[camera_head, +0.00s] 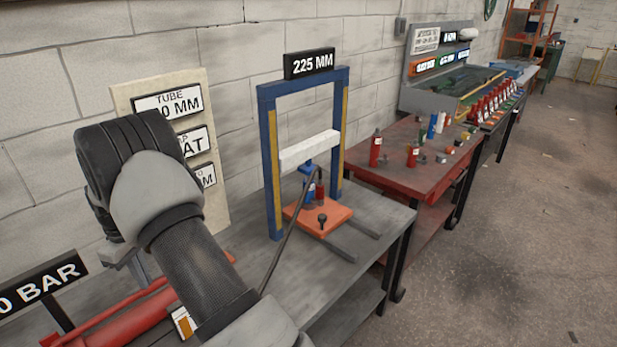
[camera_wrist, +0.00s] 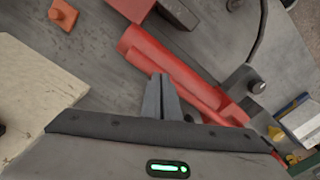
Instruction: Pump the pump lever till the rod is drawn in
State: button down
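The red hand pump lies on the bench at lower left in the head view, its red body (camera_head: 128,322) below a slim red bar (camera_head: 98,312) that looks like the pump lever. My arm hides part of both. In the wrist view the red pump (camera_wrist: 205,92) runs diagonally past my fingertips. My gripper (camera_wrist: 163,80) has its two grey fingers together, with nothing visible between them. The tips overlap the pump's near edge; I cannot tell if they touch it. A blue press frame (camera_head: 268,160) carries a white crossbar (camera_head: 310,150) and a 225 MM sign (camera_head: 310,63).
An orange block (camera_head: 318,214) sits within the frame, and a black hose (camera_head: 283,247) runs from there towards the pump. A BAR sign (camera_head: 42,282) stands at left. A cream label board (camera_head: 135,93) leans at the wall. A red table (camera_head: 440,170) stands beyond, with floor free at right.

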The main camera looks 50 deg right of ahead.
notch_tip(320, 180, up, 8)
jog(key=p, duration=0.4)
jog(key=shift+p, duration=0.3)
dwell(0.4)
notch_tip(320, 180, down, 8)
jog(key=b, duration=0.5)
notch_tip(320, 180, up, 8)
jog(key=p, duration=0.5)
dwell(0.6)
